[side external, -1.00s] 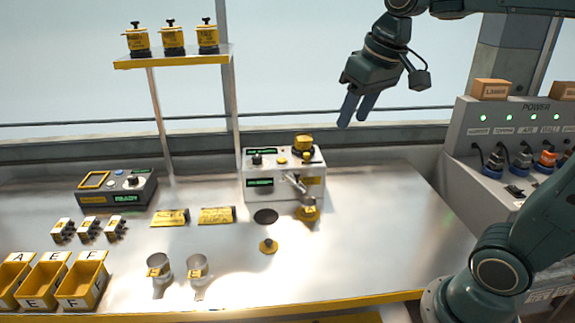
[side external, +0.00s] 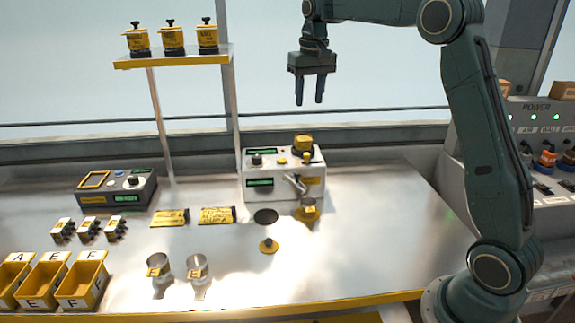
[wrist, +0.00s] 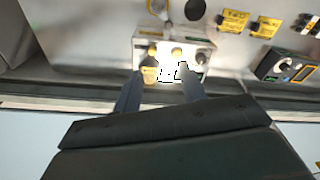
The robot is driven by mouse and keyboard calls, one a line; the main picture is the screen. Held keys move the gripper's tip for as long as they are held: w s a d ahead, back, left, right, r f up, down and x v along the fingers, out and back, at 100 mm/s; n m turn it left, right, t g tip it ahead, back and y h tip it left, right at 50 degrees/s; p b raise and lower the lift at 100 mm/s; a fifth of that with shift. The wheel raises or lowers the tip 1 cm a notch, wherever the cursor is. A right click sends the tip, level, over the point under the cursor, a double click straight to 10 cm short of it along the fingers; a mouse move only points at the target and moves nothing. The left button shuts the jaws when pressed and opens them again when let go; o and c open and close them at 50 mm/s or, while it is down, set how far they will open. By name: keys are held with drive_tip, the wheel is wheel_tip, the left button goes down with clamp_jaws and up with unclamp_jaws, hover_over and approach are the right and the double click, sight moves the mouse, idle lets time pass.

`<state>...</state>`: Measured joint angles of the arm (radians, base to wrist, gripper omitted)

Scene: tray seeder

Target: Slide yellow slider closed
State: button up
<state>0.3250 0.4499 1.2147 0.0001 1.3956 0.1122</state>
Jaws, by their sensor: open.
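The grey seeder machine (side external: 257,188) stands at the back middle of the table, with a spout on its front. It carries a yellow hopper-like part (side external: 303,143), a small yellow knob (side external: 282,161) and a yellow front patch (side external: 313,182). I cannot tell which yellow part is the slider, or whether it stands open. My gripper (side external: 310,101) is open and empty, pointing down, well above the machine and touching nothing. In the wrist view, my gripper (wrist: 159,76) has its fingers apart, with the machine (wrist: 146,40) and its yellow knob (wrist: 177,51) showing upside down beyond them.
A shelf (side external: 185,59) with several yellow jars stands at the back left. The front right table is clear.

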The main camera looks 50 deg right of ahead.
drive_tip(key=m+g, duration=0.1)
hover_over(308, 154)
wheel_tip(308, 154, down, 5)
drive_tip(key=shift+w, duration=0.15)
drive_tip(key=shift+f, duration=0.1)
wheel_tip(308, 154, down, 13)
drive_tip(key=shift+f, duration=0.2)
idle(0.5)
clamp_jaws()
